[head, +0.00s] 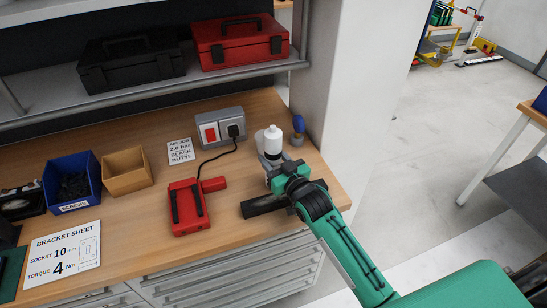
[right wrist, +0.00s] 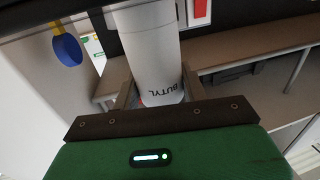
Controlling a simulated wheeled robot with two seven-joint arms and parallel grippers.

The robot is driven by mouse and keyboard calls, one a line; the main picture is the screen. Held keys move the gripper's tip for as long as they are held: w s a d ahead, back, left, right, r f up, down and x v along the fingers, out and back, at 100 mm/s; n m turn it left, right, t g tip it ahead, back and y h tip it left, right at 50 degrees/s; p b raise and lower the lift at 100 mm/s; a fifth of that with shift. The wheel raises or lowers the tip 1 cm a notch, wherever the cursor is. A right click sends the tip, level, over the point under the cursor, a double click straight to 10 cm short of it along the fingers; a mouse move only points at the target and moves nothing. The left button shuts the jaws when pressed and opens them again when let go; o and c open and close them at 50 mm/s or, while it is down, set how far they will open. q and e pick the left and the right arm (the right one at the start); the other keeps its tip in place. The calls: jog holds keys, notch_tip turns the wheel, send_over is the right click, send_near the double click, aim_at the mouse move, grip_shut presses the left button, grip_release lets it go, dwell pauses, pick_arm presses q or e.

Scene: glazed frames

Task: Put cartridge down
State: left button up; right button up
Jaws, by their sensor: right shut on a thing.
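The cartridge (head: 273,143) is a white cylinder with a short white nozzle, upright over the right end of the wooden bench in the head view. In the right wrist view the cartridge (right wrist: 150,50) shows the word BUTYL. My right gripper (head: 272,170) is shut on the lower part of the cartridge, with a finger on each side. The cartridge's base is hidden by the gripper, so I cannot tell whether it touches the bench (head: 130,221). My left gripper is not in view.
A red device (head: 188,208) sits left of my gripper. The bench's right edge is near.

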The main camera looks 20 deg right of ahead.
jog(key=shift+f, duration=0.1)
jog(key=o, duration=1.3)
jog(key=shift+f, duration=0.1)
jog(key=shift+r, duration=0.2)
jog(key=shift+s+f, duration=0.15)
jog(key=shift+s, duration=0.1)
jog(key=b+v, duration=0.2)
jog(key=v, duration=0.9)
jog(key=shift+s+d+b, duration=0.15)
jog(key=shift+s+b, duration=0.1)
jog(key=shift+b, duration=0.15)
